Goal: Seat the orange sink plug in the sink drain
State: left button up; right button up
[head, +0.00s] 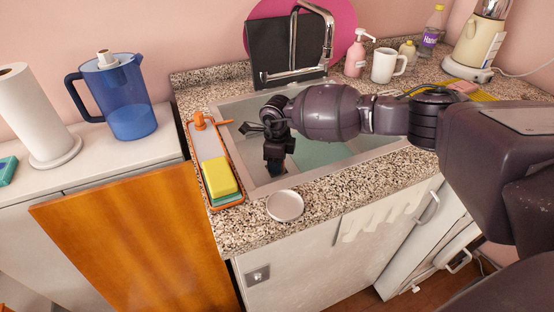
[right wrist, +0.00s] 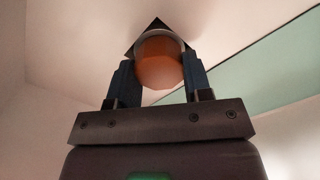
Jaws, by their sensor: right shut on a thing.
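The orange sink plug (right wrist: 159,72) is between the two dark fingers of my right gripper (right wrist: 160,82) in the right wrist view. A pale rounded edge and a dark pointed patch show just beyond the plug. I cannot tell whether the patch is the drain or a shadow, nor whether the plug touches the sink floor. In the head view my right gripper (head: 278,168) points down inside the sink (head: 335,157), near its left front part. The plug and the drain are hidden there by my gripper and arm. My left gripper is not in view.
An orange-rimmed tray (head: 240,205) with a yellow sponge (head: 219,176) lies left of the sink. A white round dish (head: 285,206) sits at the front edge. The faucet (head: 328,40) rises behind. A white mug (head: 386,65) and pink soap bottle (head: 356,58) stand at the back right.

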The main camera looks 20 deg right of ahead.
jog(key=o, duration=1)
jog(key=shift+r, duration=0.15)
notch_tip(320, 180, up, 11)
jog(key=p, duration=0.2)
jog(key=shift+f, duration=0.2)
